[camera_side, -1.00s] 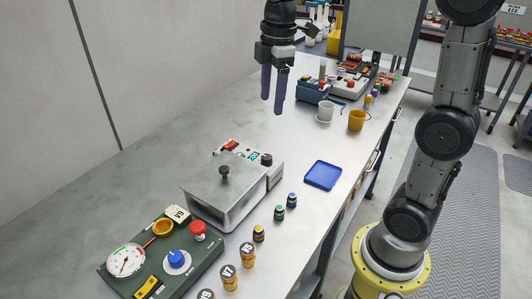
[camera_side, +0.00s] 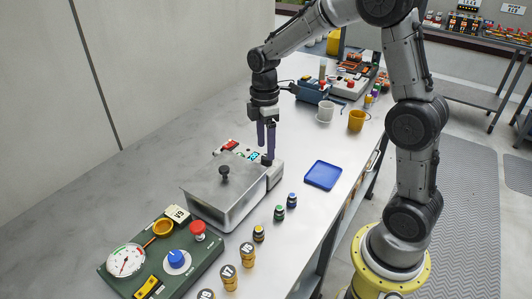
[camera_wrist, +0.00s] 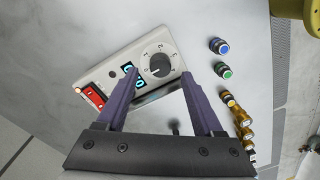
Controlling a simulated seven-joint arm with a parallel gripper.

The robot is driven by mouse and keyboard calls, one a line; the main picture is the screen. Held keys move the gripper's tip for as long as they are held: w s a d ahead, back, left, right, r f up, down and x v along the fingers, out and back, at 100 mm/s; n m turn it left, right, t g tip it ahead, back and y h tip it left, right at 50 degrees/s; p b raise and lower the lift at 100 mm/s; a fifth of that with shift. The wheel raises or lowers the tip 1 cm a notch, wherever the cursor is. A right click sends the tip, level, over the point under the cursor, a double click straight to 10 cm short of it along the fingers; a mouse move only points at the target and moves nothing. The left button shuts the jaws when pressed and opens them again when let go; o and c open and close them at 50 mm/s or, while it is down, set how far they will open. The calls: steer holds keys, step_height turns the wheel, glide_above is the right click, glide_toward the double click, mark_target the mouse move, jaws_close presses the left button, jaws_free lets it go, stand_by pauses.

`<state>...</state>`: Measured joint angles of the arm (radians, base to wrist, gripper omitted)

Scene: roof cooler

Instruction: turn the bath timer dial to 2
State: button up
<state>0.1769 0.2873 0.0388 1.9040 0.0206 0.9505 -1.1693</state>
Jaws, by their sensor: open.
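The bath (camera_side: 228,192) is a metal box with a lid and a black knob on top, standing on the bench. Its control panel is at the far end. In the wrist view the panel (camera_wrist: 112,72) carries a round dark timer dial (camera_wrist: 159,65) with a scale around it; the numbers are too small to read surely. My gripper (camera_side: 267,150) points down just above the dial in the side view, with its purple fingers apart and empty. In the wrist view the fingers (camera_wrist: 158,80) straddle the dial's region.
A red switch (camera_wrist: 94,97) and lit displays (camera_wrist: 127,76) sit beside the dial. Blue-capped and green-capped vials (camera_side: 292,199) stand near a blue tray (camera_side: 323,175). A green panel (camera_side: 163,258) with a gauge and knobs is at the front left.

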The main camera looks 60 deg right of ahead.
mark_target(266, 157)
steer(key=shift+f, duration=1.6)
jaws_close()
